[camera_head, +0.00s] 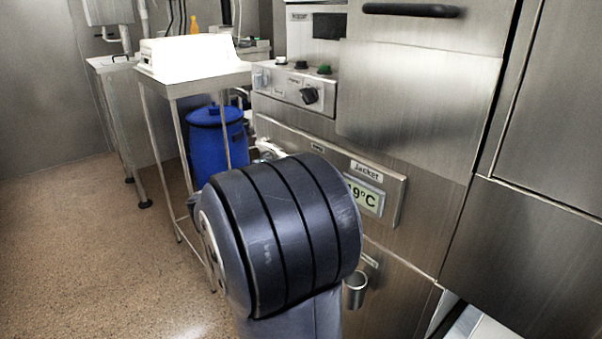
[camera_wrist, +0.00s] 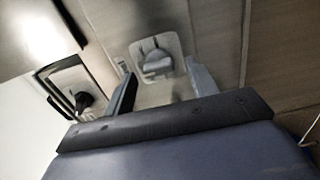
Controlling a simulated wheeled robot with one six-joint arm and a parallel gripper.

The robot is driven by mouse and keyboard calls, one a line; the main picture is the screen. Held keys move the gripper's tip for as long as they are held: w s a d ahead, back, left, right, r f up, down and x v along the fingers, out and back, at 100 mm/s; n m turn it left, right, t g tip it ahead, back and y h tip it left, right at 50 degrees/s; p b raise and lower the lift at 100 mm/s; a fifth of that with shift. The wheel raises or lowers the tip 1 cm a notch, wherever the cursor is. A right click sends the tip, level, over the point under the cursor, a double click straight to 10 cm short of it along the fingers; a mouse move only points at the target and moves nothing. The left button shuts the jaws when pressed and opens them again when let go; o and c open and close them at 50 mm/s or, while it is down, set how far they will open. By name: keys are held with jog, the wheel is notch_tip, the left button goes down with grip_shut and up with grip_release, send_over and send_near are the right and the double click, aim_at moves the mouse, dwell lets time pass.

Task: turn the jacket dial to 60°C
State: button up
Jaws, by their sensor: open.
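The Jacket label (camera_head: 367,171) and its display (camera_head: 364,195) are on the steel front. The display ends in "9°C"; its first digit is partly covered by my arm. In the wrist view, a grey knob (camera_wrist: 156,61) on a pale rounded plate lies ahead between my fingertips. It appears to be the jacket dial, but no marking is readable there. My gripper (camera_wrist: 160,68) is open, its two fingers on either side of the knob's line, with nothing held. I cannot tell whether they touch it. The head view hides the dial and gripper behind my arm.
A control panel with a black knob (camera_head: 309,95) and several top buttons is above the jacket panel. A metal cup-like fitting (camera_head: 355,290) is below. A blue drum (camera_head: 214,140) and a steel table (camera_head: 190,84) stand left. The floor at left is clear.

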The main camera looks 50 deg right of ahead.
jog(key=w+a+p, duration=0.1)
jog(key=a, duration=0.9)
jog(key=shift+a+p, duration=0.25)
jog(key=shift+p, duration=0.05)
jog(key=s+d+b, duration=0.1)
jog(key=d, duration=0.9)
jog(key=shift+d, duration=0.4)
